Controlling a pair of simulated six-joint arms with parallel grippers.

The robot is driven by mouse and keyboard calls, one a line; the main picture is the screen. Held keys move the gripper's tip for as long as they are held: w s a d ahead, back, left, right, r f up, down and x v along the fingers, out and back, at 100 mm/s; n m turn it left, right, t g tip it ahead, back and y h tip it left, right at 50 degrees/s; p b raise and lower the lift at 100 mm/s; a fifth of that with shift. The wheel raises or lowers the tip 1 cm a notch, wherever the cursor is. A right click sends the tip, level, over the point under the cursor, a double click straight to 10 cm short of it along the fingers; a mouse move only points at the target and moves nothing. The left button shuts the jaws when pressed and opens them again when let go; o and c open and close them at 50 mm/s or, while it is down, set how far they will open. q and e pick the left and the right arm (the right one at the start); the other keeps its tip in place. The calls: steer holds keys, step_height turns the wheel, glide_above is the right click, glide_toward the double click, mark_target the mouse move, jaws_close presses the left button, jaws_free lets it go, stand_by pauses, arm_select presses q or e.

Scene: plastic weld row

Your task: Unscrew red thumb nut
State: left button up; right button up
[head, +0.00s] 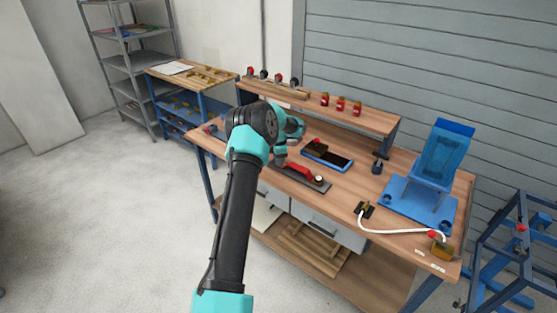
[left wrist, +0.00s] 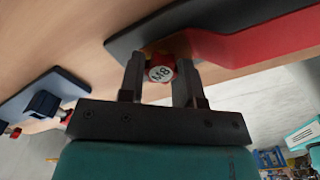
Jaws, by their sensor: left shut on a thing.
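A red thumb nut (left wrist: 160,70) with a white face marked M8 sits at the end of a dark flat plate (left wrist: 125,44) in the left wrist view. A red handle (left wrist: 260,42) rises from the same plate. My left gripper (left wrist: 160,60) is shut on the nut, one finger on each side. In the head view, my left gripper (head: 280,160) is at the left end of the dark plate with the red handle (head: 300,172); the nut is hidden there. My right gripper is in neither view.
The plate lies on a wooden workbench (head: 340,205). A blue-edged dark tray (head: 335,162) lies behind it. A blue stand (head: 440,165) and a white cable (head: 390,231) are to the right. Red jars (head: 341,103) line the raised shelf.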

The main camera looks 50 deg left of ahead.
arm_select(q)
steer(key=n, duration=0.3)
steer(key=shift+d+n, duration=0.1)
steer(key=shift+n, duration=0.2)
steer(key=o, duration=0.9)
steer(key=m, duration=0.8)
steer(key=shift+w+m, duration=0.1)
steer(key=shift+m, duration=0.2)
steer(key=m, duration=0.4)
steer(key=shift+w, duration=0.1)
steer(key=m, duration=0.4)
steer(key=shift+m, duration=0.3)
